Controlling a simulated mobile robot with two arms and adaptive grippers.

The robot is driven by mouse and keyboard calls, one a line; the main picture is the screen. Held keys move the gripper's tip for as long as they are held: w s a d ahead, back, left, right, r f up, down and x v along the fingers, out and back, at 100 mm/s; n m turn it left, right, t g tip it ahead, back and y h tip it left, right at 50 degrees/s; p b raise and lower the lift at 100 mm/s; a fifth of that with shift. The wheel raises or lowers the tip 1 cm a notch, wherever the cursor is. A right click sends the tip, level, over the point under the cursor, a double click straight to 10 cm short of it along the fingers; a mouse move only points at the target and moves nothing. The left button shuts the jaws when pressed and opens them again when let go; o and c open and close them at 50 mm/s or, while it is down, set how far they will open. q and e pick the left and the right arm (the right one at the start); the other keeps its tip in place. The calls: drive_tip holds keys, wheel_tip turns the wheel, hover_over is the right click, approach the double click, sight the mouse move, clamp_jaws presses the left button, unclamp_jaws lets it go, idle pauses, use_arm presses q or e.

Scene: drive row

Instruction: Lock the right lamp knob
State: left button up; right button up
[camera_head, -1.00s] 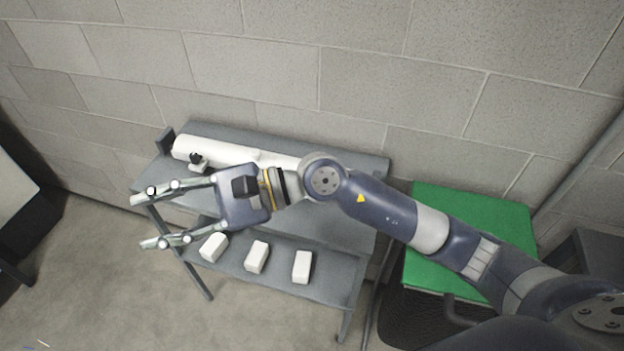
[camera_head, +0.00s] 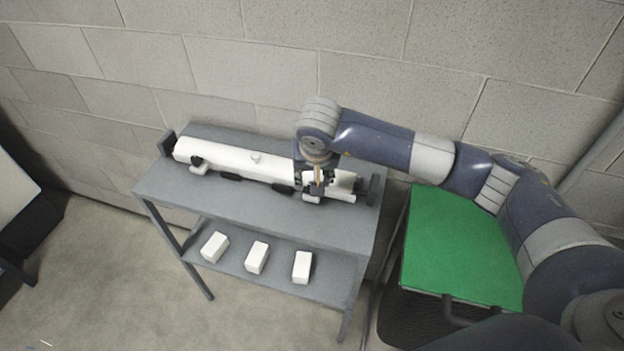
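A long white lamp (camera_head: 228,158) lies along the back of the grey table's top shelf. Its left knob (camera_head: 197,162) is a small black piece on a white block near the left end. My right gripper (camera_head: 314,196) points down over the right end of the lamp, where the right knob would be. The gripper and wrist hide the right knob, so I cannot see its position. The gripper's fingers are mostly hidden, and I cannot tell whether they are open or shut. My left gripper is not in view.
The grey table (camera_head: 200,205) stands against a block wall (camera_head: 330,70). Several white blocks, one of them in the middle (camera_head: 257,257), rest on its lower shelf. A green-topped surface (camera_head: 460,250) is at the right. The front of the tabletop is clear.

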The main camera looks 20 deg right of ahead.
drive_tip(key=shift+p+x, duration=0.7)
drive_tip(key=shift+x, duration=2.5)
clamp_jaws()
